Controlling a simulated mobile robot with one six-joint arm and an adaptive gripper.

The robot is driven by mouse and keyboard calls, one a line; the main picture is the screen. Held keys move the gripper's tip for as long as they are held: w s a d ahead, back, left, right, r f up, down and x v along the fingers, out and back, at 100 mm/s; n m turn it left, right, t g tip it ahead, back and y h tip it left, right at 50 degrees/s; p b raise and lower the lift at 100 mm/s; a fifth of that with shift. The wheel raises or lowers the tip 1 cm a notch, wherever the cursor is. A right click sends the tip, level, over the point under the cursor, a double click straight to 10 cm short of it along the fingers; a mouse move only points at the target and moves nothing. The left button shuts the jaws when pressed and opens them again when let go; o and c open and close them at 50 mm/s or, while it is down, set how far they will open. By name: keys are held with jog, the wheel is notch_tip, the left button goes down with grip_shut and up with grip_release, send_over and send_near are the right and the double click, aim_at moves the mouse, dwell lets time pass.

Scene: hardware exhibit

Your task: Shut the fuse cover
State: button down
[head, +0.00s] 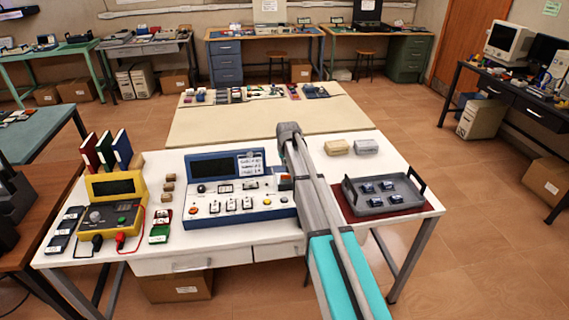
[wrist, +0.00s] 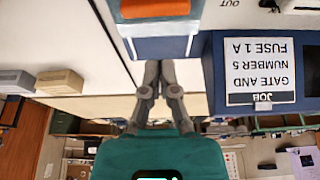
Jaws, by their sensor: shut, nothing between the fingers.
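The blue-and-white console (head: 238,190) stands on the white table, with a dark screen, switches and a white job card reading "FUSE 1 A" (wrist: 260,72). At its right end is a small block with an orange-red part (wrist: 155,8) at the top edge of the wrist view. This looks like the fuse area; whether its cover is open or shut I cannot tell. In the head view my arm hides part of this end.
Right of my arm, a grey tray (head: 409,190) with several dark modules sits on a red mat. Two small boxes, beige (head: 337,147) and grey (head: 366,147), lie behind it. A yellow meter (head: 112,205) and books (head: 105,150) stand left of the console.

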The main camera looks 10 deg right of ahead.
jog(key=shift+p+v, duration=0.65)
jog(key=shift+v, duration=0.25)
jog(key=p+v, duration=0.5)
jog(key=v, duration=0.1)
jog(key=shift+w, duration=0.15)
jog(key=s+f+g, duration=0.1)
jog(key=s+g, duration=0.3)
jog(key=s, duration=3.1)
jog(key=shift+s, duration=0.15)
